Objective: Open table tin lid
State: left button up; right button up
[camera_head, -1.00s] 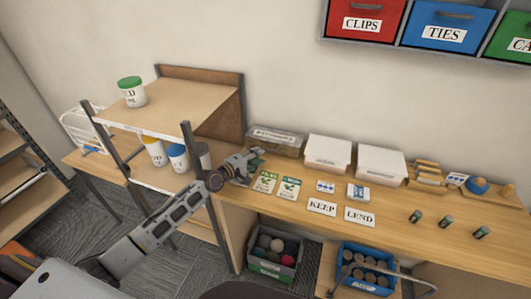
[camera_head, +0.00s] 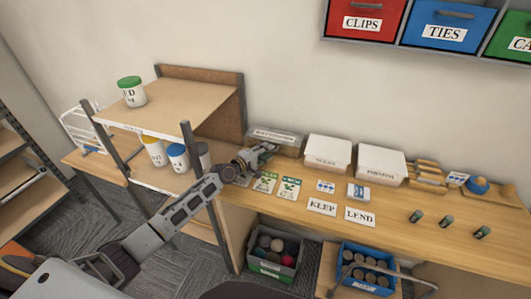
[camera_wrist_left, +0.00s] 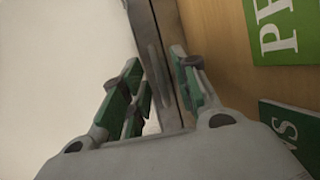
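The grey metal tin (camera_head: 288,138) stands at the back of the wooden table, against the wall, with a label on its top. Its lid looks shut. My left gripper (camera_head: 262,151) is at the tin's front left part and hides some of it. In the left wrist view the green-padded fingers (camera_wrist_left: 160,100) stand apart, with the tin's grey edge (camera_wrist_left: 160,45) between them. I cannot tell whether they touch it. My right gripper is not in view.
Two white boxes (camera_head: 328,150) (camera_head: 380,163) stand right of the tin. Seed packets (camera_head: 289,188) and cards (camera_head: 322,208) lie in front. A shelf unit (camera_head: 190,105) with tubs (camera_head: 132,92) stands close on the left.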

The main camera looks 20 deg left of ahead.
pick_arm(q)
grip_shut()
dwell(0.6)
